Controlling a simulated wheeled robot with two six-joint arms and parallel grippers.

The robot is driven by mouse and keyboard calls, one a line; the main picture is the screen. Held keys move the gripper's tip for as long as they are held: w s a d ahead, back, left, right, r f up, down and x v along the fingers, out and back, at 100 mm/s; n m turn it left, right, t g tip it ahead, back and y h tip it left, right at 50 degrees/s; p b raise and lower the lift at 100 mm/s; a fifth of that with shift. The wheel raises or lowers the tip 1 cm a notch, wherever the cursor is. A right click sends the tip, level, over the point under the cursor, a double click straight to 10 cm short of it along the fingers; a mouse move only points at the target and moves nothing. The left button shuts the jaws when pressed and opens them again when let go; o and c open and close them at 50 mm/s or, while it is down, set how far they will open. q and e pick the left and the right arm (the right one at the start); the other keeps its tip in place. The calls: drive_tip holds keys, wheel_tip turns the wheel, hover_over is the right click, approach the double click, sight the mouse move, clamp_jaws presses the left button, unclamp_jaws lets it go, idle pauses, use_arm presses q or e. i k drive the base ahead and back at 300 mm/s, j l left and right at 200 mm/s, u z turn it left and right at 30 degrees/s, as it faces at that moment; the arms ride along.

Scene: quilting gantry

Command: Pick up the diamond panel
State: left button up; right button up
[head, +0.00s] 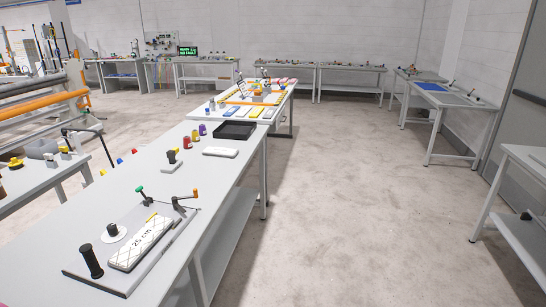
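A white panel (142,243) with crossing diamond lines and a "25 cm" mark lies on a grey fixture board (178,245) on the near table; I take it to be the diamond panel. The fixture has a black upright handle (91,261) at its near left. A white disc with a black knob (113,233) sits beside the panel. At the far end are a green-knobbed lever (142,196) and an orange-ended crank (188,197).
The long near table (228,178) also carries a black tray (235,130), a white flat piece (220,152), several coloured spools (187,142) and a dark-knobbed stand (172,160). A roller frame (40,110) stands at left. The concrete floor (355,190) right of the table is clear.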

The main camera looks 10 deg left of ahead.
sight(127, 257)
drive_tip(key=i+u, duration=0.1)
drive_tip(key=u, duration=0.35)
drive_tip(key=i+l+u, duration=0.15)
drive_tip(key=u, duration=0.3)
drive_tip(key=i+l+u, duration=0.1)
drive_tip(key=u, duration=0.3)
drive_tip(key=l+u, duration=0.15)
drive_tip(key=u, duration=0.3)
drive_tip(key=i, duration=0.05)
